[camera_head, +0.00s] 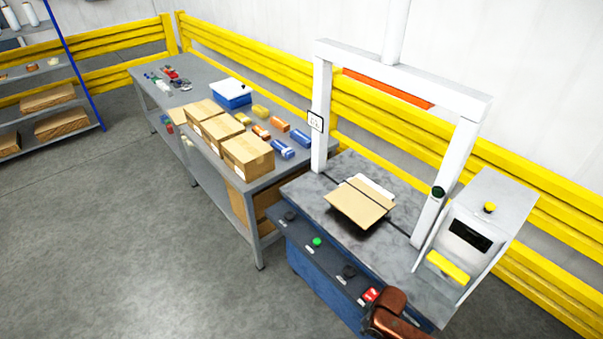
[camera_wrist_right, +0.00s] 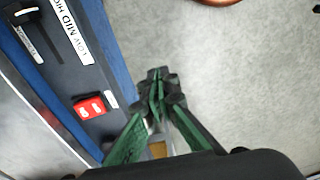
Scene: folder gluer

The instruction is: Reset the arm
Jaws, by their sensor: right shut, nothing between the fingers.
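My right gripper (camera_wrist_right: 158,84) shows in the right wrist view with its green-and-black fingers together and nothing between them. It is over the grey floor, beside the blue front of the machine (camera_head: 300,265) and to the right of the red rocker switch (camera_wrist_right: 90,106). In the head view, a copper-coloured part of my right arm shows at the bottom right, by the machine's front corner; the fingers are not clear there. The red switch (camera_head: 370,294) is just above that part. My left gripper is in neither view.
A flattened cardboard piece (camera_head: 360,204) lies on the machine top under the white frame (camera_head: 322,110). A control box (camera_head: 480,235) stands at right. The left table (camera_head: 190,97) holds cardboard boxes (camera_head: 247,156) and a blue bin (camera_head: 232,98). Floor at left is clear.

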